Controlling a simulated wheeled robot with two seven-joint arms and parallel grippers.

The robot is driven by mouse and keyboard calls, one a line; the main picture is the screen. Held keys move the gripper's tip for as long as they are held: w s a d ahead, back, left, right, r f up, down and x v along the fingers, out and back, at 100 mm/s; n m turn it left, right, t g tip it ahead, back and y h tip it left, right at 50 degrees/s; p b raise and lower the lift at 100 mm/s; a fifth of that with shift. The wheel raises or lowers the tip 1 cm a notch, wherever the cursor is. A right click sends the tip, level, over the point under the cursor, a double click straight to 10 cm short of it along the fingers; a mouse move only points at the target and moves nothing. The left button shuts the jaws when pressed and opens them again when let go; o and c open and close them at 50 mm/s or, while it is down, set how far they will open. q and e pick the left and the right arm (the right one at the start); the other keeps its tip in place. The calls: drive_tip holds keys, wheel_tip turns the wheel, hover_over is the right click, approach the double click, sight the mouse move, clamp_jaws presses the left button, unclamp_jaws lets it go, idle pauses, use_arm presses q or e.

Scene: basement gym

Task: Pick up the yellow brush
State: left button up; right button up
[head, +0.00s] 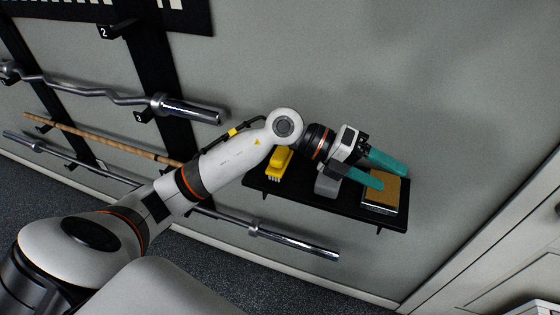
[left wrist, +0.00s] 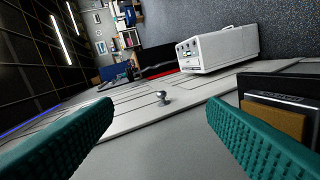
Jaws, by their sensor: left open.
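The yellow brush (head: 279,164), with pale bristles, lies on the left part of the black wall shelf (head: 310,198) in the head view. My left gripper (head: 392,177), with teal fingers, is open and points right, past the brush and over the shelf's right part. The left wrist view shows my left gripper (left wrist: 160,117) with its fingers wide apart and nothing between them. The brush does not show in that view. My right gripper is not in view.
A grey object (head: 328,183) and a dark box with a cork-coloured top (head: 383,191) share the shelf; the box also shows in the left wrist view (left wrist: 272,118). Barbells (head: 188,108) hang on a wall rack at left. A white cabinet-like unit (left wrist: 220,48) stands farther off.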

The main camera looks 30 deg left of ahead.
use_arm(q)
drive_tip(key=w+a+f+g+y, duration=0.1)
drive_tip(key=w+a+f+y, duration=0.25)
drive_tip(key=a+y, duration=0.45)
drive_tip(key=r+n+y, duration=0.1)
drive_tip(key=n+y, duration=0.2)
drive_tip(key=y, duration=0.4)
hover_over(280, 157)
drive_tip(key=a, duration=0.1)
drive_tip(key=shift+w+g, duration=0.1)
drive_tip(key=shift+g, duration=0.3)
drive_tip(key=f, duration=0.1)
drive_tip(key=f+p, duration=0.1)
drive_tip(key=f, duration=0.3)
drive_tip(key=shift+w+a+p, duration=0.15)
drive_tip(key=shift+w+p, duration=0.2)
drive_tip(key=shift+f, duration=0.45)
drive_tip(key=shift+w+f+p, duration=0.1)
drive_tip(key=shift+f+p, duration=0.3)
drive_tip(key=shift+f, duration=0.15)
wheel_tip(280, 157, down, 4)
drive_tip(key=shift+w+r+p, duration=0.15)
drive_tip(key=shift+r+p, duration=0.05)
drive_tip(key=shift+p, duration=0.5)
drive_tip(key=shift+w+f, duration=0.1)
drive_tip(key=shift+f, duration=0.3)
